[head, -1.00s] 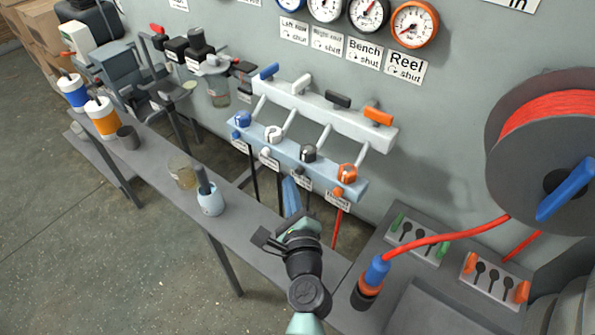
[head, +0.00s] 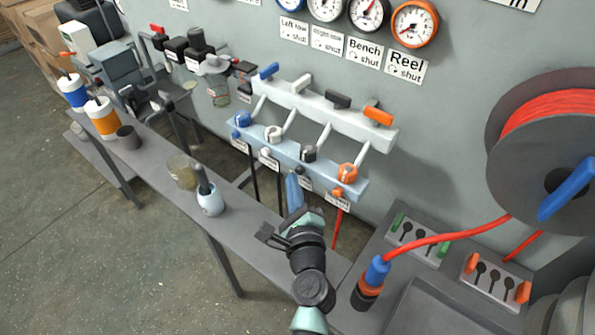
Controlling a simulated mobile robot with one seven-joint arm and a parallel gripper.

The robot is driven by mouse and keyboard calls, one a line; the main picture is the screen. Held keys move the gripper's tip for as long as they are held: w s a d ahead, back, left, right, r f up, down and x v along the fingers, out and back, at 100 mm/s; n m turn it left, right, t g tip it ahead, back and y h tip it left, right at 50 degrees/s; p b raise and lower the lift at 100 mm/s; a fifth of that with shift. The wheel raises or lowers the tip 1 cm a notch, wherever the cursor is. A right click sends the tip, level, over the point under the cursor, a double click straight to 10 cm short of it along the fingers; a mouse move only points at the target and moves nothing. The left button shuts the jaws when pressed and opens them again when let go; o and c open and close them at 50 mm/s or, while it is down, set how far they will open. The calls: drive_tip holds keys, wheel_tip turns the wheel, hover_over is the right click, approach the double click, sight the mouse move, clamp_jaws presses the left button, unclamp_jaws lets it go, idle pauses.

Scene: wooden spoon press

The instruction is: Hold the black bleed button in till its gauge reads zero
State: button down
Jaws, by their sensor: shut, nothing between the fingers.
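The small black bleed button (head: 300,170) sits on the pale blue rail (head: 262,150), below the black knob (head: 309,153). The black-rimmed gauge (head: 369,13) above the "Bench shut" label is cut by the top edge. Its needle stands off to one side, but I cannot read the value. My gripper (head: 303,216) is below the button in the picture, over the bench, with a visible gap between them. It is shut and empty; its fingertips are mostly hidden behind its own body.
Blue, white and orange knobs share the rail, with matching levers above. An orange gauge (head: 414,24) is beside the black one. A pale blue pot (head: 209,200) stands on the bench (head: 240,222). A red hose (head: 440,236) and reel (head: 545,150) are right.

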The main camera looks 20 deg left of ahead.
drive_tip(key=shift+w+d, duration=0.2)
drive_tip(key=shift+w, duration=0.25)
idle(2.1)
drive_tip(key=shift+s, duration=0.15)
drive_tip(key=shift+s+a, duration=0.4)
drive_tip(key=shift+s, duration=0.35)
drive_tip(key=shift+s, duration=0.1)
drive_tip(key=s, duration=0.1)
drive_tip(key=s+a, duration=0.1)
drive_tip(key=s, duration=0.1)
drive_tip(key=s+p, duration=0.1)
drive_tip(key=shift+s+a, duration=0.3)
drive_tip(key=shift+a, duration=0.05)
idle(0.4)
